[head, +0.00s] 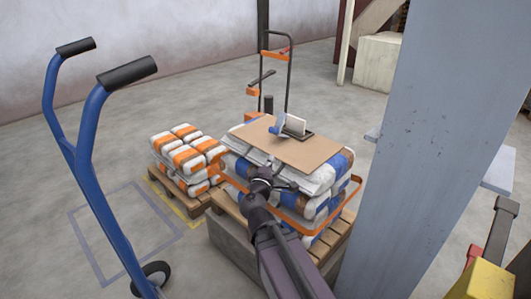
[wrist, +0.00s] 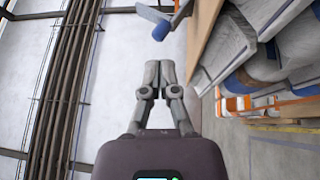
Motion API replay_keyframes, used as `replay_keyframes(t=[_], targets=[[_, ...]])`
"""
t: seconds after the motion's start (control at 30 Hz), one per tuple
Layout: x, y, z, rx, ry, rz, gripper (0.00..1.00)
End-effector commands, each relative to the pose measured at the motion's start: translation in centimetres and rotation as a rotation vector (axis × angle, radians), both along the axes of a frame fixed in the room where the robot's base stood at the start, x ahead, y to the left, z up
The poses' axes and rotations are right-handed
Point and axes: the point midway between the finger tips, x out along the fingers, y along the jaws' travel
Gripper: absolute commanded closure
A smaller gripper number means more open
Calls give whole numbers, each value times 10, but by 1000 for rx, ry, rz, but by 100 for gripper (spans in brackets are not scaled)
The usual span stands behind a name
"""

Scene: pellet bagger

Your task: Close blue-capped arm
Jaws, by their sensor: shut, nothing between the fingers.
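A small blue piece (head: 278,124) stands up beside a white panel (head: 295,124) on the brown sheet over the bag stack; I take it for the blue-capped arm. In the wrist view a blue cap (wrist: 161,31) sits at the end of a pale grey flat piece (wrist: 152,13), beyond my fingertips. My gripper (wrist: 159,68) is shut and empty, with a visible gap to the cap. In the head view my gripper (head: 268,168) is at the near side of the stack, below the brown sheet's edge. Its fingers are small and partly hidden there.
A smaller bag stack (head: 187,155) stands left. A blue hand truck (head: 90,150) is near left; a grey column (head: 430,150) blocks the right.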

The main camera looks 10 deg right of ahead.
Motion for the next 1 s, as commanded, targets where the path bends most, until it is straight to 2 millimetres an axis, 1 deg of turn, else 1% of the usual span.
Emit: replay_keyframes(t=[0.03, 0.13, 0.27, 0.73, 0.87, 1.0], targets=[[1, 7, -9, -29, -4, 22, 100], [3, 16, -11, -72, -10, 53, 100], [4, 23, -10, -98, -14, 71, 100], [5, 28, -9, -100, -15, 79, 100], [10, 27, -8, -100, -15, 79, 100], [20, 24, -6, -100, -15, 80, 100]])
